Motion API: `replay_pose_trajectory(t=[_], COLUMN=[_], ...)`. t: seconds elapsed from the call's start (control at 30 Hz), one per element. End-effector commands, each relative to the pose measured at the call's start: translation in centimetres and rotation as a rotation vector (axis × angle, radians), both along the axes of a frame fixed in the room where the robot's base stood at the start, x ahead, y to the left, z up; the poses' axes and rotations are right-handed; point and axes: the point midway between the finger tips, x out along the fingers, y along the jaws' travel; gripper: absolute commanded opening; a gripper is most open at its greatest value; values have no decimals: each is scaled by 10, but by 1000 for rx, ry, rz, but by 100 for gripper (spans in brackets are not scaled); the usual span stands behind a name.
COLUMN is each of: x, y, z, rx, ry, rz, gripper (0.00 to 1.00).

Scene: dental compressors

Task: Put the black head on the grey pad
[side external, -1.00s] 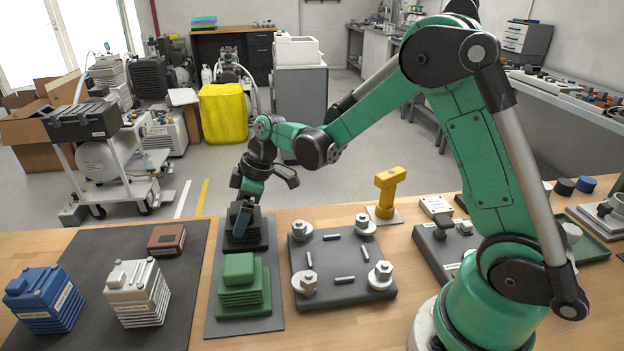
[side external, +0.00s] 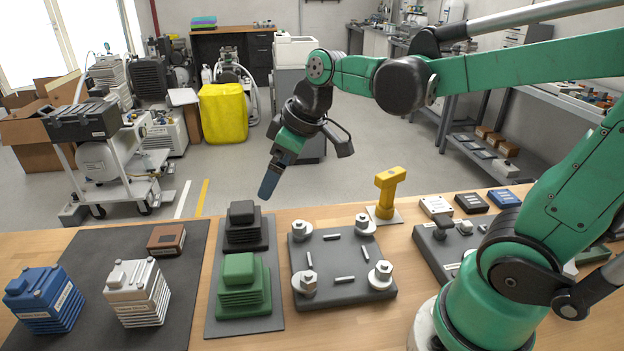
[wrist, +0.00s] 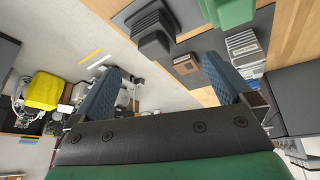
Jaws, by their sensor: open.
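The black head (side external: 245,228) stands upright, finned, at the far end of the long grey pad (side external: 232,328). A green head (side external: 242,286) stands on the same pad, in front of it. The black head also shows at the top of the wrist view (wrist: 152,25), beside part of the green head (wrist: 230,10). My gripper (side external: 267,192) is above and a little right of the black head, apart from it. Its blue fingers are spread and empty in the wrist view (wrist: 163,68).
A dark mat (side external: 95,260) on the left bears a blue head (side external: 45,303), a silver head (side external: 137,295) and a brown block (side external: 167,240). A dark plate (side external: 345,268) with bolts stands right of the pad. A yellow T-shaped tool (side external: 388,190) stands upright behind the plate.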

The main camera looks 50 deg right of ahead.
Motion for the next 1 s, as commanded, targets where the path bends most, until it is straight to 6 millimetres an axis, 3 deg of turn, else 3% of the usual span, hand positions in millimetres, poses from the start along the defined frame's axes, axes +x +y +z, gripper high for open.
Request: replay_pose_trajectory(t=[0.1,0.3,1.0], x=[-27,-51,-56], y=[5,7,6], z=[-4,-14,-18], rx=[17,63,86], ry=[-59,-143,-170], rz=[-149,-322,-376], gripper=[100,100,100])
